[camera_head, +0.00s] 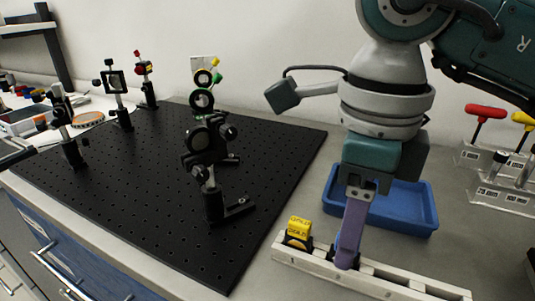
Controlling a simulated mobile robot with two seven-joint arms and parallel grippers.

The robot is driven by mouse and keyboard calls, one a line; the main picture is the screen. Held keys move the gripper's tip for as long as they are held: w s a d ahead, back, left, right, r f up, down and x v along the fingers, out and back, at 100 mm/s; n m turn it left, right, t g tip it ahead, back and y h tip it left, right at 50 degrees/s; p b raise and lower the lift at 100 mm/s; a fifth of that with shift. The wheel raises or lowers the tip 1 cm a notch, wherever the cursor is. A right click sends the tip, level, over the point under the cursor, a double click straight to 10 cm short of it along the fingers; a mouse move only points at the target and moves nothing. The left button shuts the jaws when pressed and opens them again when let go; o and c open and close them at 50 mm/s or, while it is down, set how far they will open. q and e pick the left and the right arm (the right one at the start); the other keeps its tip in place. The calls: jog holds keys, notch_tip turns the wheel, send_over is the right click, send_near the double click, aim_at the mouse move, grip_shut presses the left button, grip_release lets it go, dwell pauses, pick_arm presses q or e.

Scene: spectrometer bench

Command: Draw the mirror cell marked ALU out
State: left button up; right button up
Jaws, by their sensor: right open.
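My right gripper (348,262) points down over the white slotted rack (390,283) at the front right. A long purple finger reaches down to the rack; the other finger is hidden behind it. Dark rounded edges (333,254) show at the fingertip, apparently a cell seated in the rack and mostly covered by the finger. No ALU marking can be read. The jaws are open. Left of the finger, a yellow-topped cell (300,226) with a dark round lower part sits in the rack; its small print is unclear. My left gripper is not in view.
A blue tray (408,208) lies right behind the gripper. A black perforated breadboard (130,190) with several post-mounted optics fills the left; the nearest mount (208,150) stands left of the rack. Clear stands with red and yellow-handled tools (486,112) are at the right.

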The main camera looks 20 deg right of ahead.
jog(key=shift+f, duration=0.85)
grip_shut()
